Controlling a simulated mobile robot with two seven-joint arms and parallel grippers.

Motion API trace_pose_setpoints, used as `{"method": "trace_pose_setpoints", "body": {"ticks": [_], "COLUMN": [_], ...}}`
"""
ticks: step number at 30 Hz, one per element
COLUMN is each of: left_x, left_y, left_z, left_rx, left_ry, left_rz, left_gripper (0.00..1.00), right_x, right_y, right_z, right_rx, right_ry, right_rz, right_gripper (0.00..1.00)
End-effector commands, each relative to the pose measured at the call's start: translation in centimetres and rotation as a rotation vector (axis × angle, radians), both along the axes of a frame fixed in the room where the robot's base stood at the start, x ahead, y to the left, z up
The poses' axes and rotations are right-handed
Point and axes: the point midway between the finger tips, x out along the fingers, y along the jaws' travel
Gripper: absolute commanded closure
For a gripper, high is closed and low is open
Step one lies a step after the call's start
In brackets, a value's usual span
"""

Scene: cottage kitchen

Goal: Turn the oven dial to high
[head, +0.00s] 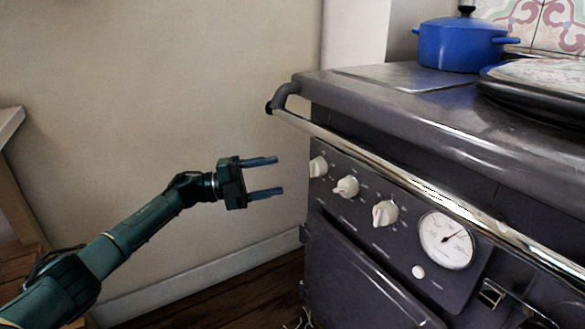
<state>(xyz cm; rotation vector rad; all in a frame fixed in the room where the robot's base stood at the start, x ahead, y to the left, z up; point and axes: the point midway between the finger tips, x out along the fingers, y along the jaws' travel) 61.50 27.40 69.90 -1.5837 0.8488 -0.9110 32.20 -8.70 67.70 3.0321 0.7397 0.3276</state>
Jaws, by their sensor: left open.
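The dark grey oven stands at the right, and its front panel (329,184) carries three cream dials in a row. The left dial (318,167) is nearest my gripper, the middle dial (347,187) is beside it, and the right dial (384,213) is closest to the round white gauge (446,240). The dial markings are too small to read. My left gripper (279,175) is open and empty, its two fingers pointing right toward the left dial, apart from it. My right gripper is out of view.
A chrome rail (400,178) runs along the oven's front edge above the dials. A blue pot (462,44) and a round lid (540,82) sit on top. A wooden table (12,180) stands at the left edge. The floor between is clear.

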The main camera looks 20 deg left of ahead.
Motion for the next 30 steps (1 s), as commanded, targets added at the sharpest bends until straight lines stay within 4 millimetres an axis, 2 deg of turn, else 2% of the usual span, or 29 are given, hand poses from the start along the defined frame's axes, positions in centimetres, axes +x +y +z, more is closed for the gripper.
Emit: {"method": "trace_pose_setpoints", "body": {"ticks": [3, 9, 30], "left_x": [-1.0, -1.8, -1.9], "left_y": [1.9, 3.4, 3.5], "left_z": [-0.2, -0.5, -0.6], "left_rx": [0.000, 0.001, 0.000], "left_ry": [0.001, 0.000, 0.000], "left_rz": [0.002, -0.001, -0.002], "left_gripper": [0.42, 0.42, 0.42], "right_x": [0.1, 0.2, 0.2], "right_y": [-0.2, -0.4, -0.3], "right_z": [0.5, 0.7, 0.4], "right_rx": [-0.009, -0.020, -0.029], "right_ry": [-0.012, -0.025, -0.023], "right_rz": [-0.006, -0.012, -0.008], "right_gripper": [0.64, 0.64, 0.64]}}
